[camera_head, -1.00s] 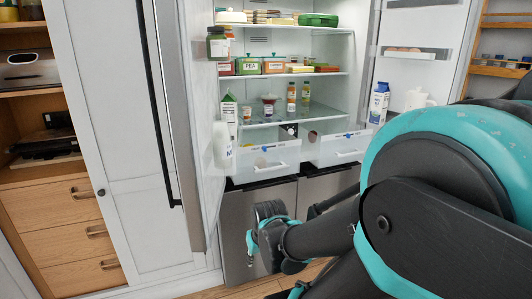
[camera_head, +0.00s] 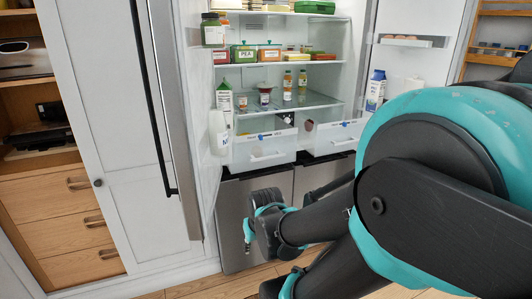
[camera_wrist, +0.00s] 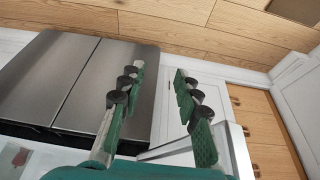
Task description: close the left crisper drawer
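The left crisper drawer (camera_head: 240,153) is a clear-white bin low in the open fridge. It stands pulled out in front of the shelves, with a blue mark on its front edge. The right crisper drawer (camera_head: 330,143) beside it also appears pulled out. My gripper (camera_head: 248,238) hangs below the left drawer, in front of the steel lower front, apart from the drawer. In the wrist view my gripper (camera_wrist: 158,75) has its two green-padded fingers spread, with nothing between them. The left drawer cannot be made out for certain in the wrist view.
The open left fridge door (camera_head: 180,110) stands left of the drawers, with a white bottle (camera_head: 219,133) on its inner side. The right door (camera_head: 428,50) is open too, holding a milk carton (camera_head: 376,90). Shelves above hold jars and boxes. Wooden drawers (camera_head: 60,220) stand far left.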

